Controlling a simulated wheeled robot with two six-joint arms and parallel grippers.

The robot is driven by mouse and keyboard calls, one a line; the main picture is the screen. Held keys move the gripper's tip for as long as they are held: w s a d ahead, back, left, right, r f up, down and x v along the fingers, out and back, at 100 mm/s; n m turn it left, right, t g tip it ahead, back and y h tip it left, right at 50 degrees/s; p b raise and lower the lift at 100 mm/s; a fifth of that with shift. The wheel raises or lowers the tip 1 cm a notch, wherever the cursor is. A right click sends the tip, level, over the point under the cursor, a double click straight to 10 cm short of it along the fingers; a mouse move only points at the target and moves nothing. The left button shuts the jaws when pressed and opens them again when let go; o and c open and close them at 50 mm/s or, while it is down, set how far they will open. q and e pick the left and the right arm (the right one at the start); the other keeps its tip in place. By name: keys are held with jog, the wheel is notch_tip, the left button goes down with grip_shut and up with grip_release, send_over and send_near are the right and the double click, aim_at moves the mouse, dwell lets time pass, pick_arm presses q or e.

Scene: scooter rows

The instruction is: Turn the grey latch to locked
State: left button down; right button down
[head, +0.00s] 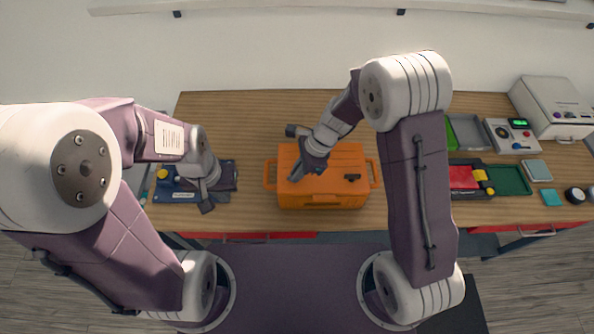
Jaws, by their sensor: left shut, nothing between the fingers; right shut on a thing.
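An orange case (320,200) with side handles stands on the wooden table in the head view. My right gripper (295,177) is over the left part of its top, pointing down, and is shut on what seems to be the grey latch. The fingers hide the latch, so its angle cannot be told. A small dark fitting (337,168) shows on the lid to the right of the gripper. My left gripper (206,207) is shut and empty, near the front of a blue device on the left.
The blue device (178,196) with a yellow knob stands left of the case. On the right are a red-and-black device (466,178), a green tray (510,180), a control box (511,135) and a white machine (553,105). The wood (250,215) left of the case is clear.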

jog(key=n, duration=0.1)
jog(key=n+g+p, duration=0.1)
jog(key=n, duration=0.1)
jog(key=shift+w+r+n+p, duration=0.1)
jog(key=shift+w+n+p, duration=0.05)
jog(key=shift+n+p, duration=0.15)
jog(key=n+g+h, duration=0.1)
jog(key=n, duration=0.2)
jog(key=shift+a+n+p, duration=0.1)
jog(key=shift+n+p, duration=0.2)
jog(key=shift+p, duration=0.1)
jog(key=n+g+h, duration=0.1)
jog(key=n, duration=0.2)
jog(key=shift+w+n, duration=0.15)
jog(key=shift+n, duration=0.15)
jog(key=shift+a+n+g+h, duration=0.15)
jog(key=shift+n+h, duration=0.3)
jog(key=shift+n, duration=0.6)
jog(key=shift+n+g+h, duration=0.25)
jog(key=shift+n+h, duration=0.2)
jog(key=shift+n, duration=0.6)
jog(key=c, duration=1.6)
grip_release()
jog(key=shift+o, duration=0.2)
